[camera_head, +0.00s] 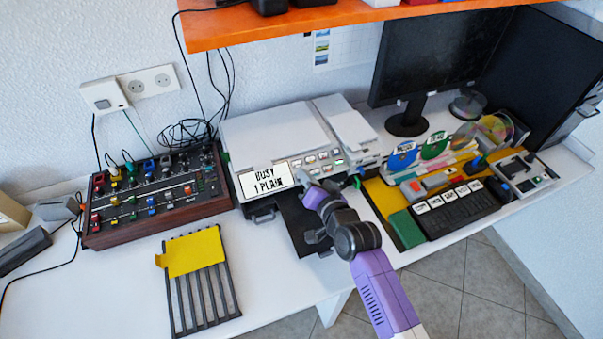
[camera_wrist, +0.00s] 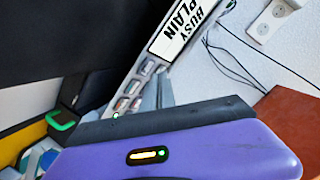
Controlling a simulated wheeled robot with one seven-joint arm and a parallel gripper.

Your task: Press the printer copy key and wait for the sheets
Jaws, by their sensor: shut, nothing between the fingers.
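The white printer (camera_head: 270,135) stands against the wall, with a front panel of small keys (camera_head: 325,158) and a display (camera_head: 267,180) reading "BUSY 1 PLAIN". In the wrist view the display (camera_wrist: 188,25) appears turned over, with the keys (camera_wrist: 128,95) below it. My gripper (camera_head: 303,178) is shut and empty at the panel's lower edge, right of the display. I cannot tell whether it touches a key. Its grey fingers (camera_wrist: 158,93) show beside the keys in the wrist view. A dark tray (camera_head: 296,218) juts out below; its visible part is bare, and my arm hides some.
A knob-covered mixer (camera_head: 155,195) stands left of the printer. A slotted dark rack (camera_head: 205,300) with a yellow piece (camera_head: 195,253) lies in front. A keyboard (camera_head: 458,210), discs and a monitor (camera_head: 430,50) stand right. An orange shelf (camera_head: 240,27) hangs above.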

